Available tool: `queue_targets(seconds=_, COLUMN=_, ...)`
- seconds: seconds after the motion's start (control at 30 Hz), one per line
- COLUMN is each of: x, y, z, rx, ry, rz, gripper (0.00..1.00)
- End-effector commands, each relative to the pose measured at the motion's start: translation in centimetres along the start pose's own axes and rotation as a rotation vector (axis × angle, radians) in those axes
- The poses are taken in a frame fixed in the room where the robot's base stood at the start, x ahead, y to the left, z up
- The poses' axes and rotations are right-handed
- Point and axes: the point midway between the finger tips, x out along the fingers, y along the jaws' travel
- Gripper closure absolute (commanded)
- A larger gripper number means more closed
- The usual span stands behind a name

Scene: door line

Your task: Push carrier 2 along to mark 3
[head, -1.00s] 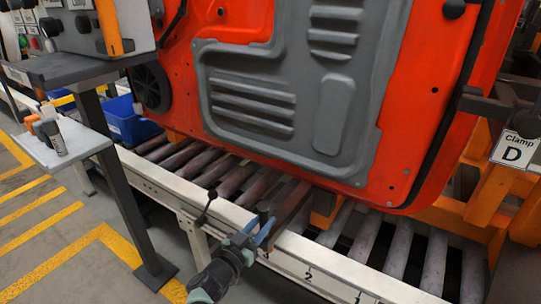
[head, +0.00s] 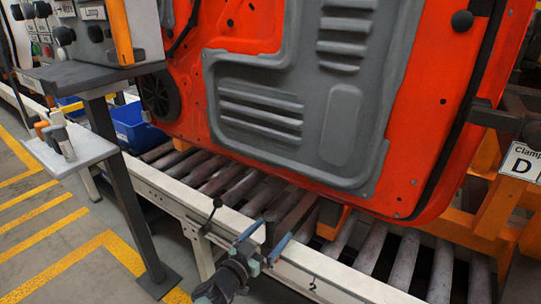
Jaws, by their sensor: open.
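A large orange-red car door (head: 411,120) with a grey inner panel stands over the roller conveyor. A brown bar (head: 293,218) under it reaches out to the near rail; it looks like part of the carrier, but no carrier number shows. My gripper (head: 262,241) is open at the bar's near end. Its two blue fingers are apart, one on each side of that end; I cannot tell if they touch it. No mark 3 shows.
A black-knobbed lever (head: 212,215) stands at the rail left of my gripper. A dark post (head: 130,190) carries a control box and small shelf. A blue bin (head: 135,128) is behind it.

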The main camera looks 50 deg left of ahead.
Motion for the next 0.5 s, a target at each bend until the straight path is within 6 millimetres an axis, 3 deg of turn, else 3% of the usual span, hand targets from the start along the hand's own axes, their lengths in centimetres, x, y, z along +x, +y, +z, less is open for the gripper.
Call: queue_targets(seconds=0.5, x=-4.8, y=-0.2, z=-0.8, rx=-0.002, ry=-0.001, rz=-0.005, gripper=0.00)
